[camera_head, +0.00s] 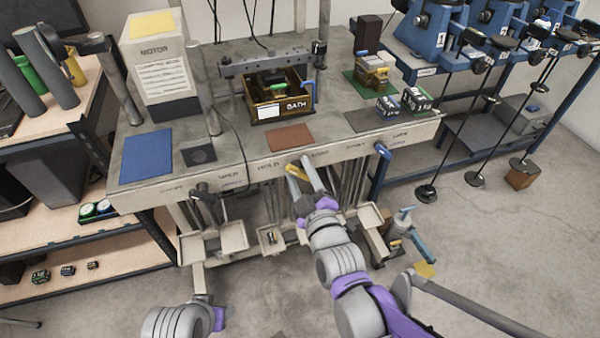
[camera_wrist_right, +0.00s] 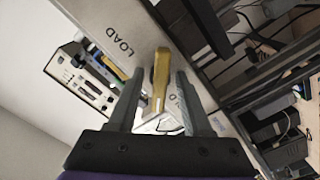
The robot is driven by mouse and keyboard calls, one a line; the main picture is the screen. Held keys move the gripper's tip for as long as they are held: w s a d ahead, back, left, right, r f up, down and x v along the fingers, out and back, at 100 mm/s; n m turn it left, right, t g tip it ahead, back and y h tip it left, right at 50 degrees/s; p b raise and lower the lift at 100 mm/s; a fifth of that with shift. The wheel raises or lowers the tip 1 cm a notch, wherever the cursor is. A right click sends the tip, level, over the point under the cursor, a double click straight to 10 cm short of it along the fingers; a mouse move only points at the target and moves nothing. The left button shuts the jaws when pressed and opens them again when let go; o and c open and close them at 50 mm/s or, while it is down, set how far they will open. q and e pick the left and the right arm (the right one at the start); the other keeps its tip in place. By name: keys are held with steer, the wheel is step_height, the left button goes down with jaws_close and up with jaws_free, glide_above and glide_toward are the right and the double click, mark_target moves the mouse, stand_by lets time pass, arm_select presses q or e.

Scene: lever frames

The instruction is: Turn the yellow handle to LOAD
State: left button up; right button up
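The yellow handle (camera_head: 296,172) is at the front edge of the grey bench, near the middle in the head view. In the right wrist view the yellow handle (camera_wrist_right: 160,76) stands between my two fingers, with a gap visible on each side. My right gripper (camera_head: 302,176) is open around it. The right gripper (camera_wrist_right: 158,90) also shows its spread fingers in the wrist view. The word LOAD (camera_wrist_right: 124,40) is printed on the panel to the left of the handle there. Another label beside the handle is partly hidden. Only a link of my left arm shows, at the bottom.
A black handle (camera_head: 216,196) and a blue handle (camera_head: 381,160) sit on the same bench front (camera_head: 190,187). Small trays (camera_head: 234,237) stand below it. A wooden box (camera_head: 264,111) stands on the bench top. A blue rack (camera_head: 425,50) is at the right.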

jaws_close()
steer(key=shift+m, duration=0.4)
steer(key=m, duration=0.3)
steer(key=shift+m, duration=0.3)
steer(key=m, duration=0.4)
steer(key=shift+m, duration=0.3)
steer(key=m, duration=0.4)
steer(key=shift+m, duration=0.3)
steer(key=shift+m+b, duration=0.3)
steer(key=shift+m, duration=1.8)
